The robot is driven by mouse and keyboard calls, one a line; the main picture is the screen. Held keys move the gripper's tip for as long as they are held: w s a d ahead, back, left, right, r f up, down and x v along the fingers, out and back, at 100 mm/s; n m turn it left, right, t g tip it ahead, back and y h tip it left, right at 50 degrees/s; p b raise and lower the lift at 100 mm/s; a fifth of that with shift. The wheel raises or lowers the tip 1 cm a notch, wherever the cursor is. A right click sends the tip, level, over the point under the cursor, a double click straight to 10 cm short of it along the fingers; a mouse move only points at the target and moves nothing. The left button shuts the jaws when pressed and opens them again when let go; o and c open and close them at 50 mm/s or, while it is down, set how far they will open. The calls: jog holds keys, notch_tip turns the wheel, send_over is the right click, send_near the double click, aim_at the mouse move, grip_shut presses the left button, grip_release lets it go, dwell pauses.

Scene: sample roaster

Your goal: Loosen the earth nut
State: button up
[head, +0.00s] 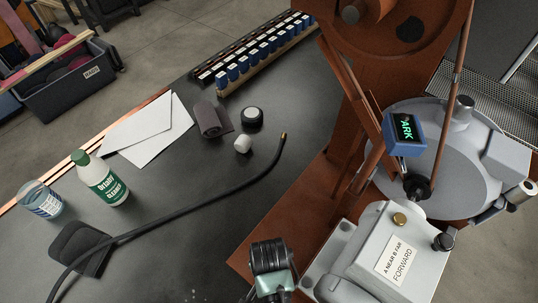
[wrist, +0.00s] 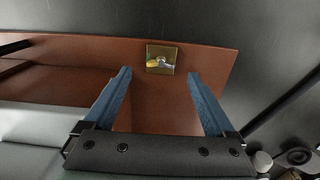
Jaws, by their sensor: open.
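In the wrist view, a small square brass plate (wrist: 151,51) sits on a red-brown base plate (wrist: 215,58). On it is a small fitting with a yellow part and a silvery part, which looks like the earth nut (wrist: 162,63). It is too small to make out its exact shape. My gripper (wrist: 159,73) is open, with one blue finger on each side of the brass plate, apart from it. Nothing is between the fingers' grip. In the head view I cannot make out the nut or my fingertips.
A grey box labelled FORWARD (head: 350,262) and a round grey drum (head: 450,165) stand on the right. A black cable (head: 205,205) crosses the dark bench (head: 190,240). A cleaner bottle (head: 103,180), glass (head: 42,200) and capped vials (head: 245,65) stand on the bench.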

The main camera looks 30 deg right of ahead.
jog(key=shift+f, duration=2.25)
jog(key=shift+c, duration=0.2)
jog(key=c, duration=1.3)
jog(key=shift+c, duration=0.2)
